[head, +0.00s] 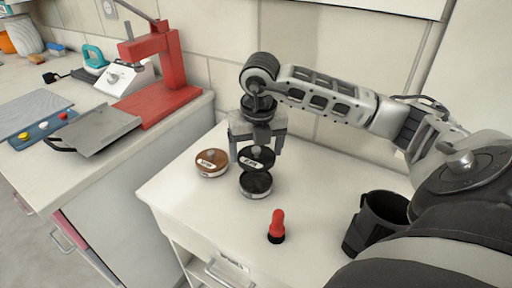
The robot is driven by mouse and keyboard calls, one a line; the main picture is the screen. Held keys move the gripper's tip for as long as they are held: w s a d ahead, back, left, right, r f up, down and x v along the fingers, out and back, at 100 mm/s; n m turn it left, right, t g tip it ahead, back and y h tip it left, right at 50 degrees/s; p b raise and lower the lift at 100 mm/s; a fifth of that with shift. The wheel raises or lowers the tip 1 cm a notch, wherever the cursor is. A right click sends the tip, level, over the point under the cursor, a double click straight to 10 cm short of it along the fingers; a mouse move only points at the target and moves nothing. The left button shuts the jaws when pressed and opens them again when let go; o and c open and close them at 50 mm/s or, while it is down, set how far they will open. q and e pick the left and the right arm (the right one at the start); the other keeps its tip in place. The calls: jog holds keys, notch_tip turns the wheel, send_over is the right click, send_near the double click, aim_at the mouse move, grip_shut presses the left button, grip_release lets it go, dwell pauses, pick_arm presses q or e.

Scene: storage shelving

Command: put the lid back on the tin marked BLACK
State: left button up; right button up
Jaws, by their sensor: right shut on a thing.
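My right gripper (256,151) is shut on a dark round lid (259,161) with a small knob and a pale label too small to read. It holds the lid above and slightly behind a dark, round, open-looking tin (256,185) on the white counter. In this view the lid overlaps the tin's far rim; I cannot tell the exact gap between them. A brown-topped round tin (212,163) with a knob and a pale label stands just left of the gripper. My left gripper is not in view.
A red-handled object (277,226) stands upright in front of the tins. A black cup-like holder (377,219) stands at the right near my arm. A red press (158,72) and a grey tray (94,128) occupy the left counter. The white counter's front left is clear.

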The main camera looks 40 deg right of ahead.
jog(key=shift+f+b, duration=0.35)
jog(key=shift+f, duration=0.3)
jog(key=shift+f+b, duration=0.55)
jog(key=shift+f, duration=0.25)
notch_tip(320, 180, down, 2)
jog(key=shift+f+b, duration=0.25)
jog(key=shift+b, duration=0.75)
jog(key=shift+f+b, duration=0.3)
jog(key=shift+f, duration=0.1)
pick_arm(q)
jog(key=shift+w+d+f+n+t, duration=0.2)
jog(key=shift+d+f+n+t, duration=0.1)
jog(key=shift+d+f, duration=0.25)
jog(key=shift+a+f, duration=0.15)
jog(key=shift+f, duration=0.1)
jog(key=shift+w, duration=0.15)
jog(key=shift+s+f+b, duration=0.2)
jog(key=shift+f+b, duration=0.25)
jog(key=shift+b, duration=0.05)
pick_arm(e)
jog(key=shift+f, duration=0.2)
